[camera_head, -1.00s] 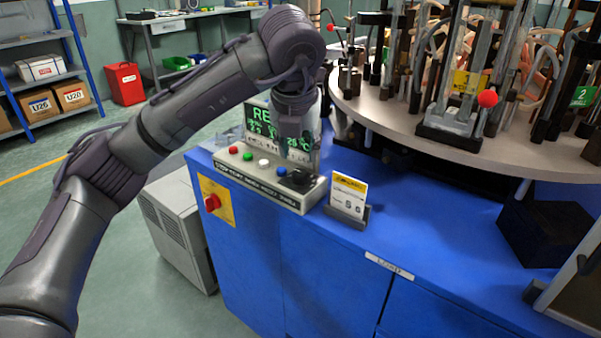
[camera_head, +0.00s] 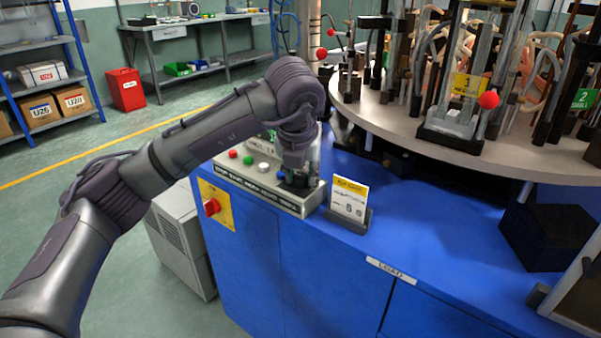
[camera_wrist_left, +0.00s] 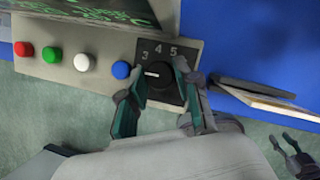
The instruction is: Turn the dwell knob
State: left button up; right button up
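The dwell knob (camera_wrist_left: 158,76) is black and round, with a white pointer line aimed left, near the 3 on its dial (camera_wrist_left: 159,50). In the left wrist view my left gripper (camera_wrist_left: 160,70) has one finger on each side of the knob. The fingertips are very close to its edges; I cannot tell whether they press on it. In the head view the left gripper (camera_head: 298,178) reaches down onto the right end of the control panel (camera_head: 250,177) and mostly hides the knob. My right gripper (camera_wrist_left: 290,143) shows at the lower right of the wrist view, fingers apart and empty.
Red, green, white and blue buttons (camera_wrist_left: 121,69) are in a row left of the knob. A yellow-and-white card (camera_head: 349,198) stands in a holder just right of the panel. A red stop knob (camera_head: 211,207) is on the blue cabinet front. The round turntable (camera_head: 400,125) is behind.

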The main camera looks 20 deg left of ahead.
pick_arm(q)
grip_shut()
